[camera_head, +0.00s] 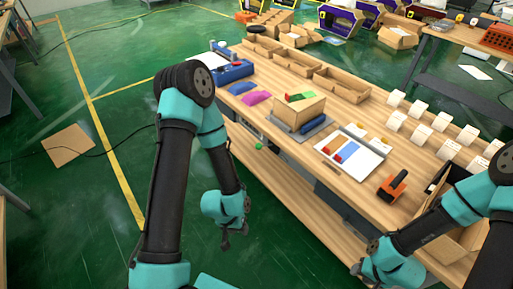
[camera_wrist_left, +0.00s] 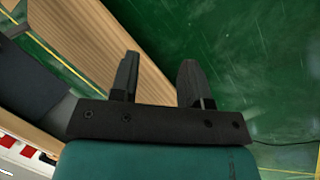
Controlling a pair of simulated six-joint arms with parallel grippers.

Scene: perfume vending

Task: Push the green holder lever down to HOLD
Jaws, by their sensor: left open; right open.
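A small green knob (camera_head: 258,146), which looks like the end of the holder lever, shows at the front edge of the workbench, below the grey holder plate (camera_head: 313,131). Its lever arm and any HOLD marking are too small to make out. An open cardboard box (camera_head: 297,113) sits on the plate. My left gripper (camera_head: 226,241) hangs in front of the bench, below and left of the knob and apart from it. In the left wrist view its two fingers (camera_wrist_left: 160,70) are spread with nothing between them. My right gripper (camera_head: 358,270) is low at the bench's front right, apart from the knob.
The wooden workbench (camera_head: 345,180) carries a white tray (camera_head: 340,166), an orange-black tool (camera_head: 393,186), a blue rack (camera_head: 233,71), cardboard bins (camera_head: 341,84) and several white cartons (camera_head: 441,121). A lower shelf (camera_head: 275,188) runs beneath. Open green floor lies left of the bench.

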